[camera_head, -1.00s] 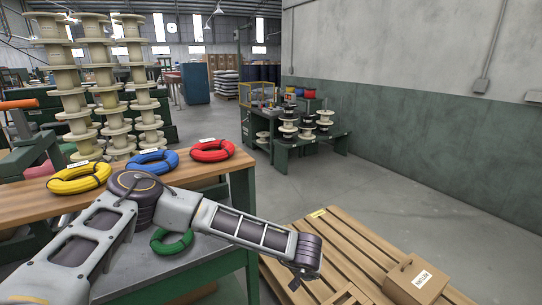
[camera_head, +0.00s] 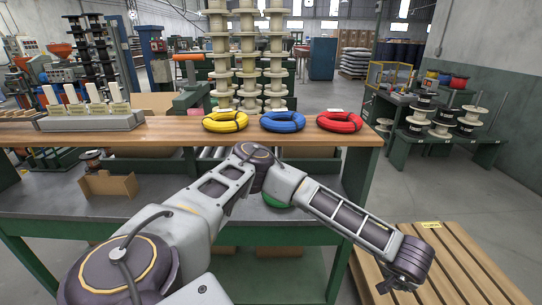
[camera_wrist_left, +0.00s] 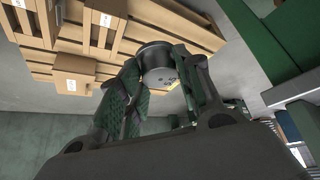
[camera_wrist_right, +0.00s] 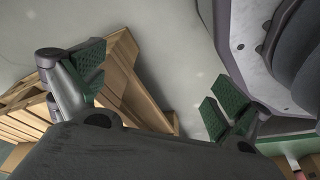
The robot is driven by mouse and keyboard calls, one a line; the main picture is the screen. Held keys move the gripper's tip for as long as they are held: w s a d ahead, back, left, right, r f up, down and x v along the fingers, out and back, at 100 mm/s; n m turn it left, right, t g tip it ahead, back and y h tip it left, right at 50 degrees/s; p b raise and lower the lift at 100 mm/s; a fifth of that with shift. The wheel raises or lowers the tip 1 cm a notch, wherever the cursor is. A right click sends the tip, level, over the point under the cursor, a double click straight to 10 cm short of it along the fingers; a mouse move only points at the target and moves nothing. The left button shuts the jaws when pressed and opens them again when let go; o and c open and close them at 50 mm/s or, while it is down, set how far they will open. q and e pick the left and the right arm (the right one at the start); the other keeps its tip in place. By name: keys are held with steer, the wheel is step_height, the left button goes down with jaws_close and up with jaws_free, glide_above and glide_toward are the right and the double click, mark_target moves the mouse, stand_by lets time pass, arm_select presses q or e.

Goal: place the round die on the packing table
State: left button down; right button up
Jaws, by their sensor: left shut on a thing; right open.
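In the left wrist view, my left gripper (camera_wrist_left: 155,95) is shut on the round die (camera_wrist_left: 158,66), a dark grey short cylinder with small holes in its face. In the head view, my left gripper (camera_head: 398,281) is at the lower right, over the edge of a pallet; the die cannot be made out there. A long wooden-topped table (camera_head: 290,132) with green legs stands ahead; I cannot tell if it is the packing table. My right gripper (camera_wrist_right: 158,95) is open and empty in the right wrist view, and is out of the head view.
Yellow (camera_head: 225,122), blue (camera_head: 283,122) and red (camera_head: 340,122) coils lie on the wooden top. A grey holder (camera_head: 90,122) stands at its left. A lower grey shelf (camera_head: 60,200) is in front. A wooden pallet (camera_head: 465,270) lies at right, and a spool bench (camera_head: 480,147) stands behind it.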

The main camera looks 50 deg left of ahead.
arm_select(q)
steer(key=s+a+r+n+y+b, duration=0.15)
steer(key=a+b, duration=0.35)
steer(key=a, duration=0.9)
steer(key=m+h+b, duration=0.1)
steer(key=b, duration=0.7)
glide_toward(304, 223)
steer(key=shift+s+d+f, duration=0.15)
steer(key=shift+d+f, duration=1.05)
steer(key=shift+d, duration=0.15)
arm_select(e)
steer(key=w+a+r+t+y, duration=0.1)
steer(key=a+r, duration=0.3)
steer(key=r, duration=0.4)
steer(key=w+a+r+y, duration=0.1)
steer(key=w+a+r, duration=0.2)
steer(key=r, duration=0.4)
steer(key=shift+w+a+r+t+y, duration=0.15)
steer(key=shift+a+r+t+y, duration=0.15)
steer(key=shift+a+r+t, duration=0.15)
arm_select(q)
steer(key=shift+h, duration=0.25)
arm_select(e)
steer(key=shift+r, duration=0.1)
arm_select(q)
steer(key=shift+r+m, duration=0.1)
steer(key=shift+m, duration=0.15)
arm_select(e)
steer(key=shift+r, duration=0.1)
